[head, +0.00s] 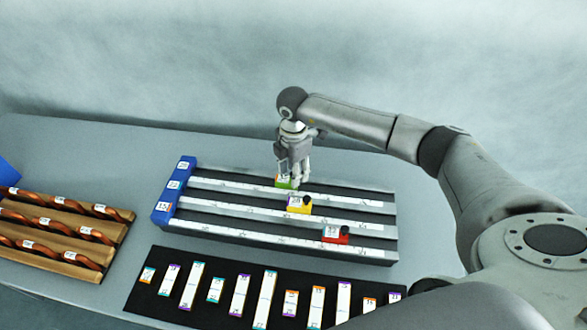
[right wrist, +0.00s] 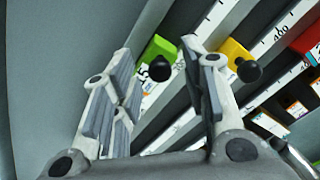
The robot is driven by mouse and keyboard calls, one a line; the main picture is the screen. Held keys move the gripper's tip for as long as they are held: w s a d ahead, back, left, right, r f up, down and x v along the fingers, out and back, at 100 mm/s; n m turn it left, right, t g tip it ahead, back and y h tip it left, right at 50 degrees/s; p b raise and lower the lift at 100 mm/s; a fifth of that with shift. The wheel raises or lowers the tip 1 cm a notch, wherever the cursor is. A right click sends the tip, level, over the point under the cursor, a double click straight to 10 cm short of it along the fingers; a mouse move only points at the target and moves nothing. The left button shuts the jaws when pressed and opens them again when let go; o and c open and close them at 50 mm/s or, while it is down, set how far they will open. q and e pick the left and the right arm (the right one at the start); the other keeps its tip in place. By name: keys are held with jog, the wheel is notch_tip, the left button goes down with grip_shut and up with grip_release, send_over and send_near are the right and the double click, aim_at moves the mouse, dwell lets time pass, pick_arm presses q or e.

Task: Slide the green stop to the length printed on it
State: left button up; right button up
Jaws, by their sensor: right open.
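The green stop (head: 285,183) sits on the farthest rail of the dark fixture (head: 250,234), near mid-length. It carries a white printed label, too small to read surely, and a black knob. My right gripper (head: 292,178) points down over it, partly hiding it. In the right wrist view, the open fingers (right wrist: 165,62) have the green stop (right wrist: 158,47) and its knob showing in the gap between them; I cannot tell whether they touch. A yellow stop (head: 299,205) is on the middle rail and a red stop (head: 335,234) on the nearest. My left gripper is not in view.
A blue block (head: 173,190) with labels closes the rails' left end. White scales run along the rails. A black mat (head: 215,313) with several labelled strips lies in front. Brown spiral rods (head: 60,228) lie on a rack at left.

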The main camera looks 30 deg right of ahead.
aim_at(277, 178)
jog(key=c, duration=0.3)
grip_shut()
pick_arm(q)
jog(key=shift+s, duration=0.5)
pick_arm(e)
jog(key=w+a+b, duration=0.1)
jog(key=a, duration=0.1)
jog(key=w+a+b, duration=0.1)
jog(key=shift+w+a+r, duration=0.1)
jog(key=shift+w+a, duration=0.2)
jog(key=shift+a, duration=0.05)
jog(key=shift+w+a, duration=0.4)
jog(key=shift+a, duration=0.05)
jog(key=shift+o, duration=1.5)
grip_release()
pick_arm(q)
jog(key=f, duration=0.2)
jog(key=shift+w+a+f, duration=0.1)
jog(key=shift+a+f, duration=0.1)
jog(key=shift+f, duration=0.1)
